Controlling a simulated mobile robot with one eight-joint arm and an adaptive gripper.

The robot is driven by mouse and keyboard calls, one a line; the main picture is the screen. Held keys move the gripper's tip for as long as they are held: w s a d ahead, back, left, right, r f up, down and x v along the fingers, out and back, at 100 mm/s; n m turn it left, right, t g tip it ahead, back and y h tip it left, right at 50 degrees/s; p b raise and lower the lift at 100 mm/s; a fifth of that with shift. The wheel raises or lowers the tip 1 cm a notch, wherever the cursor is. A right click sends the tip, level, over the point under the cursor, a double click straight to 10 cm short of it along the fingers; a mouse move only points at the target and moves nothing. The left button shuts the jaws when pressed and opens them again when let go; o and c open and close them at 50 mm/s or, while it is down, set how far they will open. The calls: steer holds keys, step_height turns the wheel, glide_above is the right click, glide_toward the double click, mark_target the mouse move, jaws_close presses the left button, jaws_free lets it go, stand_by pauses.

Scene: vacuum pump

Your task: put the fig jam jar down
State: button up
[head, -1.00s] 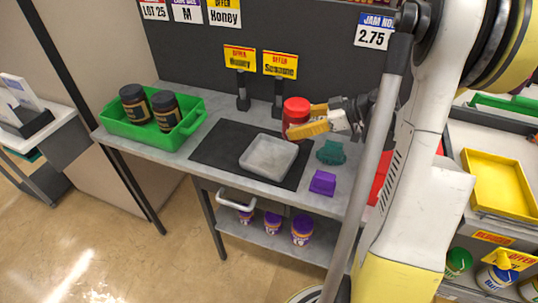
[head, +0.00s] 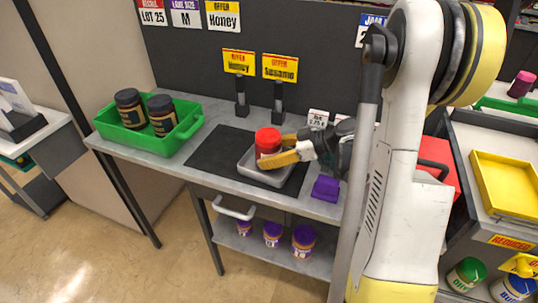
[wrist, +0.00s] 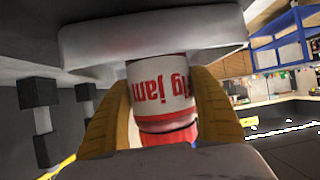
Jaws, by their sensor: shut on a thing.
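The fig jam jar (head: 268,143) has a red lid and a white label. It is upright in the head view, over the grey tray (head: 247,168) on the dark mat. In the wrist view the jar (wrist: 162,92) shows upside down with "ig jam" in red, and its base is at the pale tray (wrist: 85,38). My gripper (head: 280,149) has yellow fingers closed around the jar's sides. The wrist view shows a finger on each side of it (wrist: 163,105). Whether the base touches the tray floor is hard to tell.
A green crate (head: 187,127) with two dark jars (head: 162,115) stands at the left. A purple block (head: 326,188) is right of the mat (head: 212,150). Two sign stands (head: 278,97) rise behind the tray. Bare mat lies left of the tray.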

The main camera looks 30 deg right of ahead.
steer(key=o, duration=1)
steer(key=shift+f, duration=0.2)
steer(key=o, duration=0.4)
steer(key=shift+r, duration=0.1)
steer(key=shift+o, duration=0.2)
steer(key=shift+r, duration=0.1)
steer(key=shift+s+d+r, duration=0.2)
steer(key=shift+r, duration=0.05)
steer(key=p+v, duration=0.4)
steer(key=v, duration=0.7)
steer(key=shift+s+d, duration=0.1)
steer(key=shift+d, duration=0.05)
